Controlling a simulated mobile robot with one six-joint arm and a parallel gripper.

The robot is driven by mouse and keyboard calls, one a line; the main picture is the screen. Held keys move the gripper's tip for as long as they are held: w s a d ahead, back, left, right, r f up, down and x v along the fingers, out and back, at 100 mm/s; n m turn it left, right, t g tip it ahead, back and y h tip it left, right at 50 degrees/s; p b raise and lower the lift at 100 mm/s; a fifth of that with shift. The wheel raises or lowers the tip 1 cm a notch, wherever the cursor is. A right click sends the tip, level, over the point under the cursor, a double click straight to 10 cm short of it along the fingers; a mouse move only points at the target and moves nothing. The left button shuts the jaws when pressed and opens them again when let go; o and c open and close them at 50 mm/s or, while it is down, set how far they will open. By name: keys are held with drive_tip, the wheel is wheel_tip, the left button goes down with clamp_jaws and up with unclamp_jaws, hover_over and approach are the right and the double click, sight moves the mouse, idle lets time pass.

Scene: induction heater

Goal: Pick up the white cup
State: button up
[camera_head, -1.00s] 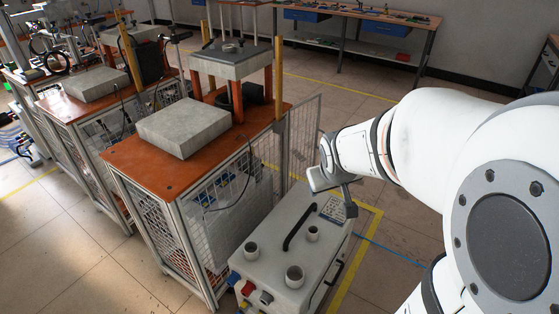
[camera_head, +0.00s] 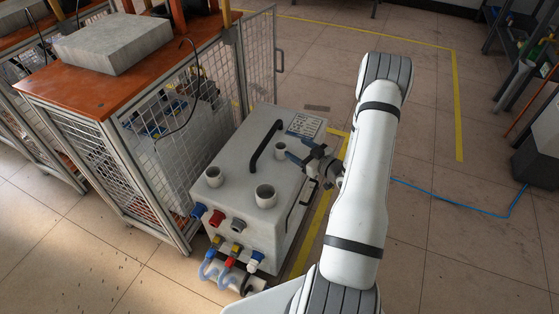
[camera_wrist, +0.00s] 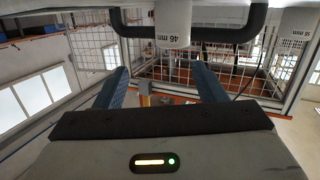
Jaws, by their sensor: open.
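Three white cups stand upright on top of the light grey machine (camera_head: 240,158): a small cup (camera_head: 280,148) by the black handle, a left cup (camera_head: 213,177) and a larger front cup (camera_head: 265,196). Which one the task means is not clear. My gripper (camera_head: 299,151) is open, low over the machine top, just right of the small cup, with its fingers towards it. In the wrist view, which looks upside down, a white cup marked 46 mm (camera_wrist: 172,28) shows beyond and between my open blue fingers (camera_wrist: 161,82). Another marked cup (camera_wrist: 298,28) is at the right edge.
The black arched handle (camera_head: 264,146) stands on the machine close to the small cup. Coloured connectors (camera_head: 216,217) and hoses are on its front. A mesh cage bench (camera_head: 165,130) with an orange top is at left. Open floor (camera_head: 420,230) lies at right.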

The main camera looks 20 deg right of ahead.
drive_tip(key=s+f, duration=0.1)
drive_tip(key=f+t, duration=0.1)
drive_tip(key=shift+s+f+y+b, duration=0.35)
drive_tip(key=shift+y, duration=0.05)
drive_tip(key=shift+a, duration=0.1)
drive_tip(key=x, duration=0.3)
drive_tip(key=b+x, duration=0.1)
drive_tip(key=x, duration=0.3)
drive_tip(key=shift+a, duration=0.45)
drive_tip(key=shift+c, duration=0.5)
drive_tip(key=shift+m, duration=0.3)
drive_tip(key=c, duration=1.1)
wheel_tip(320, 180, up, 10)
drive_tip(key=p, duration=0.2)
wheel_tip(320, 180, up, 6)
drive_tip(key=p, duration=0.3)
hover_over(285, 150)
drive_tip(key=shift+w+a, duration=0.1)
drive_tip(key=shift+w, duration=0.15)
